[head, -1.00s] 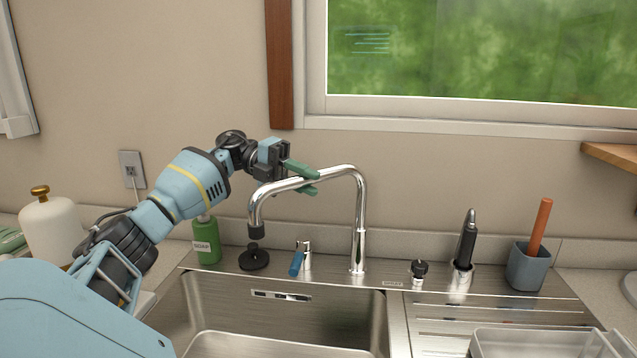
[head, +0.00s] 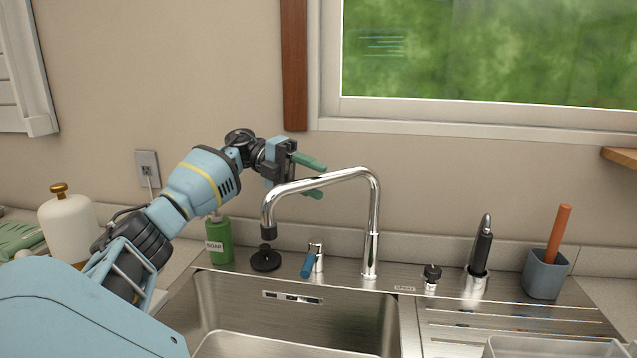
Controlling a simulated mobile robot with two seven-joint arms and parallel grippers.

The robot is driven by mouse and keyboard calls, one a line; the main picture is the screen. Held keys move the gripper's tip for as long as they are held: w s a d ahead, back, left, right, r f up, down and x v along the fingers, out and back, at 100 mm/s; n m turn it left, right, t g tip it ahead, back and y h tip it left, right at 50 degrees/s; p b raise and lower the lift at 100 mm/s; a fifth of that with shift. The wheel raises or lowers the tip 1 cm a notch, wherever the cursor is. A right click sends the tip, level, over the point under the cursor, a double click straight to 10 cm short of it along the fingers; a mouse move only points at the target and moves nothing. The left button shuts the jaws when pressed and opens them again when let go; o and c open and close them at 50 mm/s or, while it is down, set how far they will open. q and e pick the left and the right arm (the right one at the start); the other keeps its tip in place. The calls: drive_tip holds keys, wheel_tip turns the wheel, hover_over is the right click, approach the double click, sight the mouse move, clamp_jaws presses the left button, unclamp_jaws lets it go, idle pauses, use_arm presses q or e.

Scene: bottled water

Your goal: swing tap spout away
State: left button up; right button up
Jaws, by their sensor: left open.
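The chrome tap (head: 372,230) stands behind the sink, its spout (head: 335,175) reaching left and its outlet pointing down near the sink's back left corner. A lever with a blue grip (head: 307,266) stands left of the tap's post. My left gripper (head: 316,178) is at the spout's horizontal tube, its green fingers apart, one above and one below the tube in the picture. The tube passes in front of part of the gripper. I cannot tell whether a finger touches it. My right gripper is not in view.
A green soap bottle (head: 219,242) and a black stopper (head: 265,259) stand left of the tap. The sink basin (head: 290,320) is in front. A black sprayer (head: 480,250), a grey cup (head: 545,275) with an orange handle and a clear container (head: 550,347) are at right.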

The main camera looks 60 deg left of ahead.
use_arm(q)
drive_tip(key=v, duration=0.6)
drive_tip(key=shift+s, duration=0.1)
idle(0.7)
